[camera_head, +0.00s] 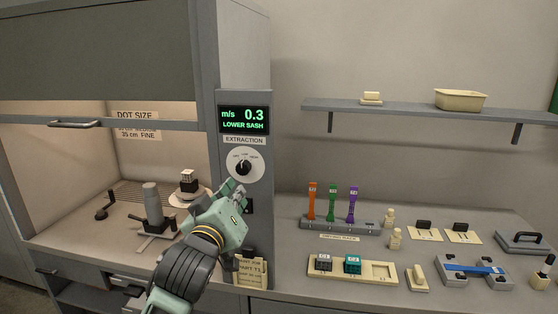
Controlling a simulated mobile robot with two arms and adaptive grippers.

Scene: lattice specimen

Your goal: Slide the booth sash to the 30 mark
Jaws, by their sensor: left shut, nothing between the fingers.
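The booth sash (110,55) is a dark grey panel across the upper front of the booth at left. Its lower rail carries a horizontal handle (74,124), with an open gap below it. A display (244,119) on the booth's right post reads "m/s 0.3" and "LOWER SASH". My left gripper (237,188) is shut and empty in front of the post, just below the extraction dial (244,166), apart from the sash handle. I cannot tell whether it touches the post. The 30 mark cannot be made out. My right gripper is not in view.
Inside the booth stand a grey stand (152,205) and a small black-and-white block on a round plate (188,197). The bench at right holds a rack of coloured tools (340,225), a cream tray (378,272) and a blue-barred fixture (474,269). A shelf (410,108) hangs above.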

